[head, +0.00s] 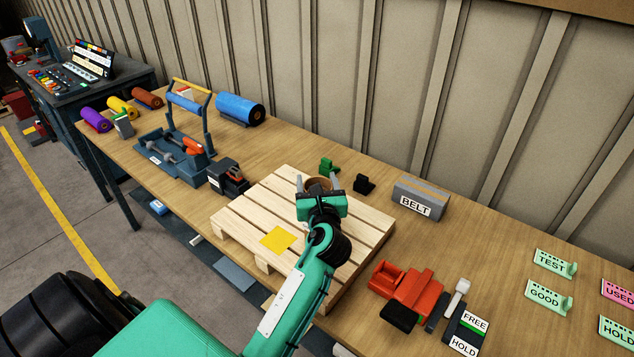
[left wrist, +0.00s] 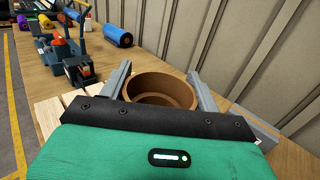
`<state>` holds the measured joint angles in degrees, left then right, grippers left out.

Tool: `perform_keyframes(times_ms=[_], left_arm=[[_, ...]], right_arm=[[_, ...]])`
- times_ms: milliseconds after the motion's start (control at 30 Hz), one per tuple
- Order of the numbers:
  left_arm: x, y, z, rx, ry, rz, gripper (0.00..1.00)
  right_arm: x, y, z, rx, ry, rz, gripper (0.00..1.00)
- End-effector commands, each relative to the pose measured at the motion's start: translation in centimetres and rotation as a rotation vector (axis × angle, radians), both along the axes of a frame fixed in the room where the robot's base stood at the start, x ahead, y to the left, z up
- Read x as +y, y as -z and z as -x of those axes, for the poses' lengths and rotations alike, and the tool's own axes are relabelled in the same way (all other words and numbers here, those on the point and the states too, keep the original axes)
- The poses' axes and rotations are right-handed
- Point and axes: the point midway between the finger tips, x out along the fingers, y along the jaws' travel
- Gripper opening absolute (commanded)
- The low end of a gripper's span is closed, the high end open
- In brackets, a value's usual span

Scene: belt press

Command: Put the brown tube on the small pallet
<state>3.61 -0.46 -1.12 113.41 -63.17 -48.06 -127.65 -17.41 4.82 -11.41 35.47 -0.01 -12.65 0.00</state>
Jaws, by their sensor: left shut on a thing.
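The brown tube (head: 318,184) is a short, wide, hollow ring with an open top. It is upright between the two grey fingers of my left gripper (head: 317,182), over the far part of the small pallet (head: 252,208). The left wrist view shows the tube (left wrist: 160,88) with a finger against each side; the gripper's black front edge hides its lower part. I cannot tell whether its bottom touches the slats. The pallet is pale slatted wood with a yellow square (head: 278,239) on top. My right gripper is not in view.
Behind the pallet stand a green block (head: 327,167), a black block (head: 364,184) and a grey BELT box (head: 420,196). Red parts (head: 413,290) lie to the right of the pallet. A dark press (head: 228,177) and a blue-handled frame (head: 190,105) stand to the left.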

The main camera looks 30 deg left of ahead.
Motion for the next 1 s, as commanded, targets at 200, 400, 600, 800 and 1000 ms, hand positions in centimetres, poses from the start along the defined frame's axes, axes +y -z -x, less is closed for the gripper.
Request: perform_keyframes(times_ms=[200, 400, 600, 800, 1000], left_arm=[[0.0, 0.2, 0.0, 0.0, 0.0, 0.0, 0.85], [0.0, 0.2, 0.0, 0.0, 0.0, 0.0, 0.85], [-0.7, 0.2, 0.8, 0.002, 0.0, 0.001, 0.85], [-3.4, 0.4, 3.9, 0.002, 0.002, 0.003, 0.85], [-6.0, 0.3, 7.0, 0.001, 0.001, 0.003, 0.85]], right_arm=[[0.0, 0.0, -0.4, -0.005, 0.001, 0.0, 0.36], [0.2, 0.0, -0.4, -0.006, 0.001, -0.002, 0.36], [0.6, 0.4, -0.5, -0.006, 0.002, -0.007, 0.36], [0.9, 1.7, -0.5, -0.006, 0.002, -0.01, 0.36], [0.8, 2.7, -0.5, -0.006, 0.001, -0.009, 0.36]])
